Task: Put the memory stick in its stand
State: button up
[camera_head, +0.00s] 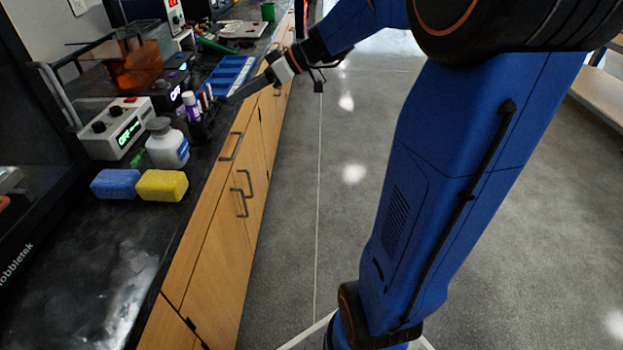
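My gripper (236,96) reaches in from the right over the front edge of the black counter. Its dark fingers point left and down at a small group of upright items. The fingers are seen edge-on and small, so I cannot tell whether they are apart or hold anything. A dark holder (203,128) stands at the counter edge just left of and below the fingertips, with a purple-and-white stick (190,105) by it. I cannot tell whether this holder is the memory stick's stand. I cannot make out the memory stick.
A white bottle (166,146), a yellow sponge (161,186), a blue sponge (116,184) and a white power box (116,128) stand nearer on the counter. A blue tray (230,75) lies behind the fingers. The near counter is clear. Wooden cabinets (215,250) drop to open floor.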

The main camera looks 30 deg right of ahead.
jog(key=s+a+f+m+g+h, duration=0.1)
jog(key=s+a+f+m+h, duration=0.15)
jog(key=s, duration=0.55)
jog(key=s+a+f+m+g+h, duration=0.1)
jog(key=s+a+f+g+h, duration=0.15)
jog(key=s, duration=0.65)
jog(key=s+d+f+m+t+h, duration=0.1)
jog(key=s+d+f+m+h, duration=0.1)
jog(key=s, duration=0.4)
jog(key=s+d+f+m+t+h, duration=0.1)
jog(key=s+d+f+m+h, duration=0.2)
jog(key=s, duration=0.4)
jog(key=shift+s+d+f+m, duration=0.25)
jog(key=shift+d+f+m, duration=0.25)
jog(key=shift+d, duration=0.6)
